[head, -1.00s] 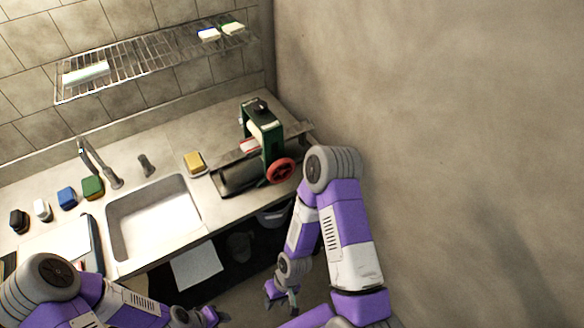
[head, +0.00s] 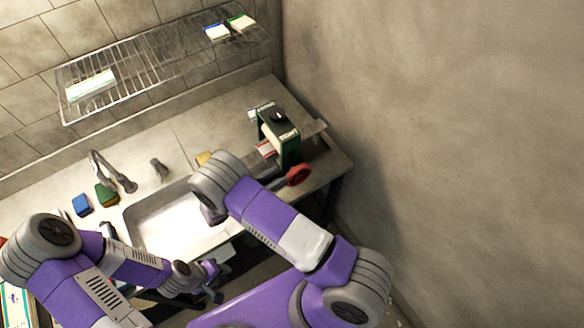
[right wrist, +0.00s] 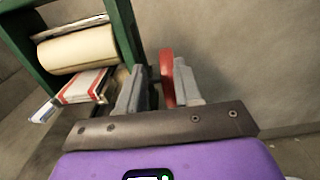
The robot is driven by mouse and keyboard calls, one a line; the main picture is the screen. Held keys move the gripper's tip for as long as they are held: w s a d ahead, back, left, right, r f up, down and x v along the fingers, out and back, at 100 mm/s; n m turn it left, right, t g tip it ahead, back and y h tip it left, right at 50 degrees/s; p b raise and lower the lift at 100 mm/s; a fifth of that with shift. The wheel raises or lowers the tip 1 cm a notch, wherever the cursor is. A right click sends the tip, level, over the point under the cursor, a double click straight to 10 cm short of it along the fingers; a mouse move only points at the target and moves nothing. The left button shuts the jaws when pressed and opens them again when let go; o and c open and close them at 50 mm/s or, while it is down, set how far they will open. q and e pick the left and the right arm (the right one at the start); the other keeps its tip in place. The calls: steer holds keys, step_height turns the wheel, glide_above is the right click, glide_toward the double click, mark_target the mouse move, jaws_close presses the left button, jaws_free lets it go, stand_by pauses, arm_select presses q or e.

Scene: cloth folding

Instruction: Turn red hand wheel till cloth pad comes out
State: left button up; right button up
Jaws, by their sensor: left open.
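The red hand wheel (head: 299,174) is on the right side of the green-framed roller press (head: 279,136) on the counter. In the right wrist view the wheel (right wrist: 167,78) is seen edge-on in the gap between the fingers of my right gripper (right wrist: 158,88), which stand apart. I cannot tell whether they touch it. A red-and-white cloth pad (head: 266,149) sticks out of the press on the left; it also shows below the cream roller in the right wrist view (right wrist: 82,92). My right gripper is hidden in the head view. My left gripper (head: 220,282) is open and empty, low before the counter.
The sink (head: 133,213) is left of the press, partly behind my right arm. A blue sponge (head: 82,204) and a green sponge (head: 107,194) lie near the tap (head: 112,172). A wire shelf (head: 150,62) hangs above. A bare wall (head: 430,130) is close on the right.

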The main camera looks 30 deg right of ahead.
mark_target(296, 176)
steer(key=f+b, duration=0.1)
steer(key=f, duration=0.1)
steer(key=s+f+b, duration=0.1)
steer(key=f+b, duration=0.1)
steer(key=shift+f, duration=0.3)
steer(key=shift+w+d+f+b, duration=0.1)
steer(key=shift+w+f+b, duration=0.1)
steer(key=shift+f+b, duration=0.2)
steer(key=d, duration=0.5)
steer(key=d+p, duration=0.1)
steer(key=d, duration=0.1)
steer(key=shift+w+d, duration=0.25)
arm_select(q)
steer(key=f, duration=0.4)
steer(key=shift+s+f, duration=0.1)
steer(key=shift+s, duration=0.2)
arm_select(e)
jaws_close()
steer(key=shift+r, duration=0.1)
arm_select(q)
steer(key=shift+r, duration=0.2)
